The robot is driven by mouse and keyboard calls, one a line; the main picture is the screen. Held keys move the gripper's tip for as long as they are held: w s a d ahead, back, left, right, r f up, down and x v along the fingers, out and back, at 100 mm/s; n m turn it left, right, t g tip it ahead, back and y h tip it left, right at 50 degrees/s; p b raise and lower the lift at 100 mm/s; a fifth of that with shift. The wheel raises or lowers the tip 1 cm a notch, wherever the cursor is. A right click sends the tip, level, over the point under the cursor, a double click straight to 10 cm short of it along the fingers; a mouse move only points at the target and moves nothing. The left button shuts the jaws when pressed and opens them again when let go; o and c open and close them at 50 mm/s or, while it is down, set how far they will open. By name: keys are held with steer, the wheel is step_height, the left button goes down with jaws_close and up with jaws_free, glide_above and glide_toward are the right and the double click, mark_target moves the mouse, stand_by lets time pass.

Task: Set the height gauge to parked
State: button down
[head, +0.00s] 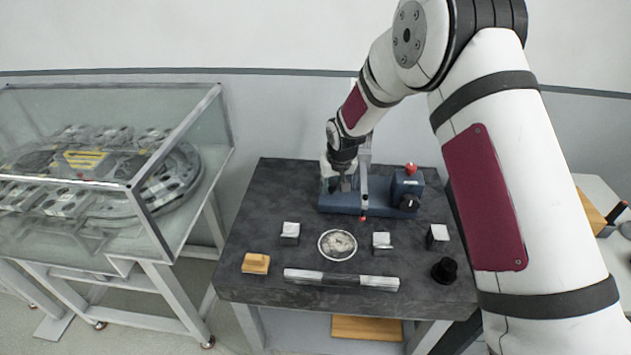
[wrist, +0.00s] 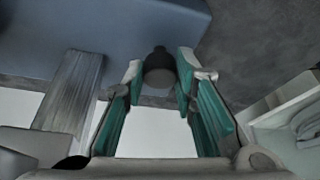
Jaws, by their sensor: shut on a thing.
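The height gauge has a long blue base (head: 338,205) on the dark bench, and a pale upright column (head: 365,165) rises from it. A small red tip (head: 363,218) shows at the front of the base. A blue block (head: 408,184) with a red ball on top and a black knob (head: 408,203) on its front stands at the right end. My gripper (head: 338,187) is down at the left end of the base, partly hidden by my arm. In the wrist view its teal-padded fingers (wrist: 160,78) are shut on a dark round knob (wrist: 159,66), beside the blue base (wrist: 110,35).
On the bench (head: 240,215) are a round pale disc (head: 337,245), several small silver-topped blocks, a tan block (head: 255,263), a long silver bar (head: 340,279) and a black knob-shaped piece (head: 444,270). A glass case (head: 120,165) stands to the left.

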steer(key=d, duration=0.9)
steer(key=shift+s+d, duration=0.2)
steer(key=shift+d, duration=0.1)
steer(key=c, duration=1.3)
jaws_free()
steer(key=shift+d, duration=0.1)
steer(key=shift+s+r, duration=0.1)
steer(key=shift+r, duration=0.2)
steer(key=a+v, duration=0.1)
steer(key=v, duration=1)
steer(key=shift+d+r, duration=0.2)
steer(key=shift+d, duration=0.1)
